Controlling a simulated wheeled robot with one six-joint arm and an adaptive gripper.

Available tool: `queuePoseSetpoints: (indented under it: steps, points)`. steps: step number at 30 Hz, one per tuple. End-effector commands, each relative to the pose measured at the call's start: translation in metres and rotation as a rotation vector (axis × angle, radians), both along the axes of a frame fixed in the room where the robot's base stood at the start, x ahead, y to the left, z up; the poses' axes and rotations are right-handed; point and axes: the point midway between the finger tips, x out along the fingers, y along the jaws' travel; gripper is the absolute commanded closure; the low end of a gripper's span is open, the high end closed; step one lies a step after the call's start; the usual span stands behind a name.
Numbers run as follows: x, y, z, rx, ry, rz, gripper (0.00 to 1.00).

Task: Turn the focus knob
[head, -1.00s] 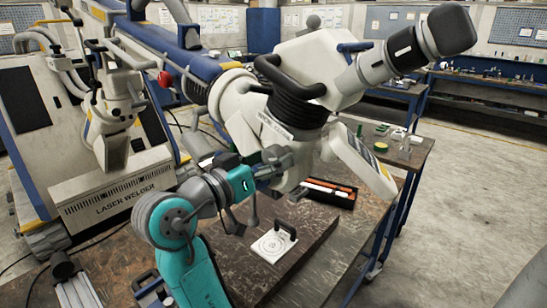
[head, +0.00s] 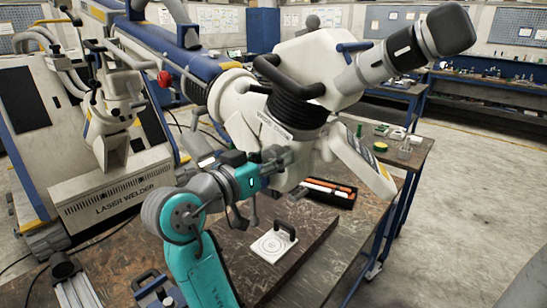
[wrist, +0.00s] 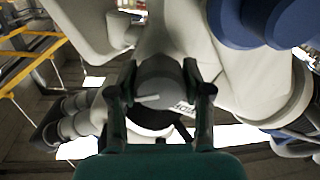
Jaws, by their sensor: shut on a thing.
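The microscope (head: 310,70) is a large white and black instrument on a boom, leaning over the workbench. Its focus knob (wrist: 160,82) is a grey round knob with a short white mark, seen in the wrist view on the white body. My gripper (wrist: 160,92) has one dark finger on each side of the knob and is shut on it. In the head view my gripper (head: 276,160) reaches the lower left of the microscope head, below the black ribbed collar. There the knob is mostly hidden by the fingers.
The workbench (head: 330,240) below holds a white plate with a black handle (head: 273,242) and a dark tray with orange and white items (head: 329,192). A laser welder (head: 100,190) stands at the left. The floor at right is clear.

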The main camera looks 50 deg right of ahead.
Motion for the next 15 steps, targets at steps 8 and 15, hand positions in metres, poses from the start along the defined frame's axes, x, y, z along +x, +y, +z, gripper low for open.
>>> queuePoseSetpoints:
  steps: [8,15]
  points:
    - [0.0003,0.0,-0.0001,0.002,-0.07,0.0,0.86]
    - [0.0003,0.0001,-0.0001,0.002,-0.069,0.0,0.33]
